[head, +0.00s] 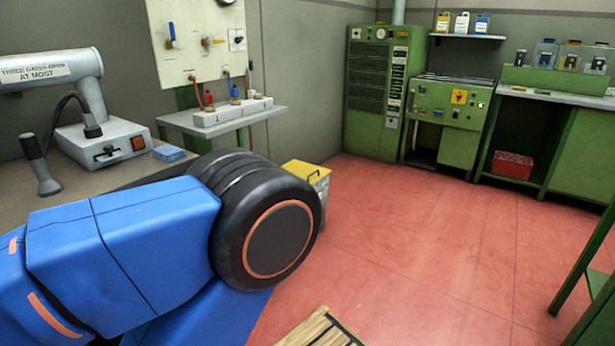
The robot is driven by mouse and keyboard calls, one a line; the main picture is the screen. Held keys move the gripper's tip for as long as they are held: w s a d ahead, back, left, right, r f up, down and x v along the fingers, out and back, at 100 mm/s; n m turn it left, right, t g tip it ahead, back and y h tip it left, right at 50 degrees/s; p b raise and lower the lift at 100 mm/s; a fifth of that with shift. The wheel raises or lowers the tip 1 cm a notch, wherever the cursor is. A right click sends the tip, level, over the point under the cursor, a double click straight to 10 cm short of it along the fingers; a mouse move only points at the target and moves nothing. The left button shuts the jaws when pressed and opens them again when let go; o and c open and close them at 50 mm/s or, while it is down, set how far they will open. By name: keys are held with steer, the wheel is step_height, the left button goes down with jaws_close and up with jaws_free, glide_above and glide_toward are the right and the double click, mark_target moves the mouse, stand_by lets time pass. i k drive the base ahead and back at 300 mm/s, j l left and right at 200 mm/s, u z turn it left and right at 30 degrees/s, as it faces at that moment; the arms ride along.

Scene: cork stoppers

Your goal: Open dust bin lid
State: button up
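A bin (322,188) with a yellow top and a dark handle stands on the red floor, just beyond the black joint of my blue arm. It looks like the dust bin. Its yellow lid (302,168) appears closed, lying flat on top. My arm hides the bin's lower left part. My gripper is out of view, so its opening and anything in it cannot be seen.
A bench (130,176) on the left holds a grey machine (106,143) and a blue block (168,153). Green cabinets (378,98) line the back wall. A red crate (512,165) sits under the right counter. Slatted wood (318,330) lies at the bottom. The middle floor is clear.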

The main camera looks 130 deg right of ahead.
mark_target(310, 173)
steer(key=z, duration=4.45)
steer(key=i+l+u, duration=0.6)
steer(key=i+l, duration=0.25)
